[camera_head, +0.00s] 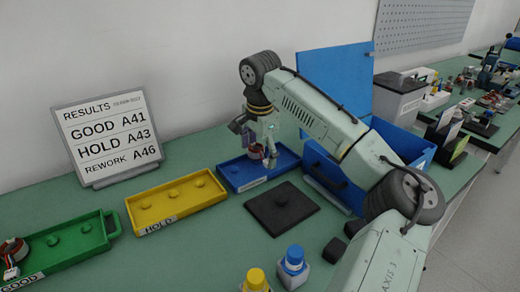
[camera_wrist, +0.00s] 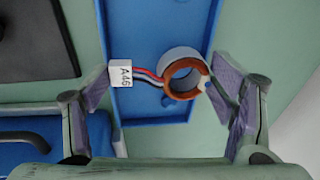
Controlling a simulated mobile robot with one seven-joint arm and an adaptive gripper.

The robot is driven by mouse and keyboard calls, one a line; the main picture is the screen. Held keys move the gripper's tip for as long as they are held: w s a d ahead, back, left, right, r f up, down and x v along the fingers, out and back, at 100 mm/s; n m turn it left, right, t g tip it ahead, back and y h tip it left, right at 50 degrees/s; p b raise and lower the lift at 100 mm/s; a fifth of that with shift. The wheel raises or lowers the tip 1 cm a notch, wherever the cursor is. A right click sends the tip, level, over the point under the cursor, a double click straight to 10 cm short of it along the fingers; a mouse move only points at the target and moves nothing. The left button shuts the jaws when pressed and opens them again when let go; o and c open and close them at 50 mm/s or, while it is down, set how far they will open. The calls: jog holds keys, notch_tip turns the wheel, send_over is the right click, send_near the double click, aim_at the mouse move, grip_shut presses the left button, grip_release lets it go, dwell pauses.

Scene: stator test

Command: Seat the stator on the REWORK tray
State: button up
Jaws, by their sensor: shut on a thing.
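My gripper (camera_head: 257,148) is over the blue tray (camera_head: 228,180) at the back middle of the bench. It is shut on the stator (camera_head: 256,153), a ring with copper-coloured windings. In the wrist view the stator (camera_wrist: 183,78) shows against the blue tray floor (camera_wrist: 135,30), by the right finger. Its red, white and dark wires run left to a white tag (camera_wrist: 121,74) marked A46, beside the left finger. Whether the stator touches the tray is hard to tell. The blue tray's front label (camera_head: 252,184) is too small to read.
A results board (camera_head: 113,137) reads GOOD A41, HOLD A43, REWORK A46. Left are an empty yellow HOLD tray (camera_head: 150,216) and a green GOOD tray (camera_head: 70,265) holding another stator (camera_head: 12,249). A dark plate (camera_head: 282,210), an open blue box (camera_head: 330,180) and two bottles (camera_head: 292,264) stand nearby.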

jog(key=shift+f, duration=0.55)
jog(key=o, duration=1.1)
jog(key=shift+r+p, duration=2)
jog(key=shift+r, duration=0.5)
jog(key=shift+o, duration=1.1)
